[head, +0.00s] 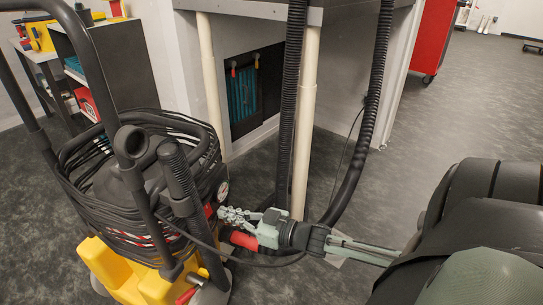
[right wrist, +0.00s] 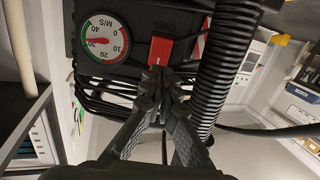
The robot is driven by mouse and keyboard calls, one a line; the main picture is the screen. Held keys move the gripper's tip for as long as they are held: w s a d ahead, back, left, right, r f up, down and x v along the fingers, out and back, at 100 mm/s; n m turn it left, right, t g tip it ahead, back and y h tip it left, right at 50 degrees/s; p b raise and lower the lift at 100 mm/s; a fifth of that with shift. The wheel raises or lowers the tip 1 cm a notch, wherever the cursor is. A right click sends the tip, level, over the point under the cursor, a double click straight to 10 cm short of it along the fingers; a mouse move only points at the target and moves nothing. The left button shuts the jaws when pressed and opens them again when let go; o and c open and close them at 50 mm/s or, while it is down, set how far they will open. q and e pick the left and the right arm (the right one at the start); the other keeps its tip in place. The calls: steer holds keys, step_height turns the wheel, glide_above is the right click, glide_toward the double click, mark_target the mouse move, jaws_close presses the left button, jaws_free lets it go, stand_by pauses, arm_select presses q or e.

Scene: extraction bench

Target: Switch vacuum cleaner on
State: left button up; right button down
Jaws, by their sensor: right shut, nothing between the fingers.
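The vacuum cleaner (head: 130,185) stands at the left in the head view, a black body wrapped in cables and hoses on a yellow base. In the right wrist view its dark panel (right wrist: 135,20) carries a round dial (right wrist: 102,39) and a red switch (right wrist: 161,51). My right gripper (head: 222,214) is shut and empty, level with the panel side of the cleaner. In the right wrist view its fingertips (right wrist: 160,76) are together at the lower edge of the red switch; I cannot tell whether they touch it. My left gripper is not in view.
A thick black corrugated hose (right wrist: 225,70) runs close beside the gripper in the wrist view. Pale bench legs (head: 304,120) and hanging black hoses (head: 375,100) stand behind my right gripper. Open grey floor (head: 460,110) lies at the right.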

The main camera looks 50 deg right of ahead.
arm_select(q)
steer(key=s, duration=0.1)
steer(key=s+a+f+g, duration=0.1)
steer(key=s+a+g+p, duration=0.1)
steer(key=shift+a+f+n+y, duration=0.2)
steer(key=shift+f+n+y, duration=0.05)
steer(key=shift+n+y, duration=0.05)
arm_select(e)
steer(key=f+v, duration=0.1)
steer(key=v, duration=0.8)
steer(key=shift+s+d+r, duration=0.15)
steer(key=shift+s+r, duration=0.25)
steer(key=shift+r, duration=0.1)
